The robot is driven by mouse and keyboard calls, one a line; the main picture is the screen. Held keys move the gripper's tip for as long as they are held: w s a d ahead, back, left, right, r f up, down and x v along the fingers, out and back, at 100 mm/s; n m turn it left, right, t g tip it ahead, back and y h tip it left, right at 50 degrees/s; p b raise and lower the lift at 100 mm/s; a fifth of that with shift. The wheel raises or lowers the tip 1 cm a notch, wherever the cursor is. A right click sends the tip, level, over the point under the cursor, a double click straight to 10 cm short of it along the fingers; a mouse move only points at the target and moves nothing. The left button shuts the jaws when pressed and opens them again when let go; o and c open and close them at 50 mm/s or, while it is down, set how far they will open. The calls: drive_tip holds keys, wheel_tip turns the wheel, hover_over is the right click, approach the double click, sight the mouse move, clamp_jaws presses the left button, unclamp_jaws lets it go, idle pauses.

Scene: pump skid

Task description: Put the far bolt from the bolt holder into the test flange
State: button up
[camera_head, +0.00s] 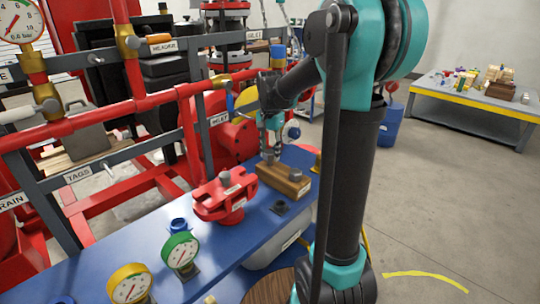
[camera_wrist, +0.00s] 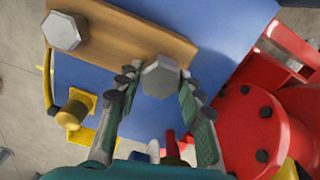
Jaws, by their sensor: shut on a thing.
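The wooden bolt holder (camera_head: 284,180) stands on the blue bench top, and its block also shows in the wrist view (camera_wrist: 120,30). The near bolt (camera_wrist: 66,30) sits in the holder; its grey head also shows in the head view (camera_head: 295,174). My gripper (camera_head: 269,150) points down at the far end of the holder. In the wrist view its fingers (camera_wrist: 157,97) flank the hex head of the far bolt (camera_wrist: 160,76) and are shut on it. I cannot tell whether this bolt is clear of its hole. The red test flange (camera_head: 224,196) stands left of the holder.
A blue part (camera_head: 178,225), a green gauge (camera_head: 181,250) and a yellow gauge (camera_head: 131,284) stand along the bench. Red pipework (camera_head: 130,70) rises behind. A brass part (camera_wrist: 76,110) is near the holder.

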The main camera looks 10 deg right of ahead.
drive_tip(key=shift+r, duration=2.15)
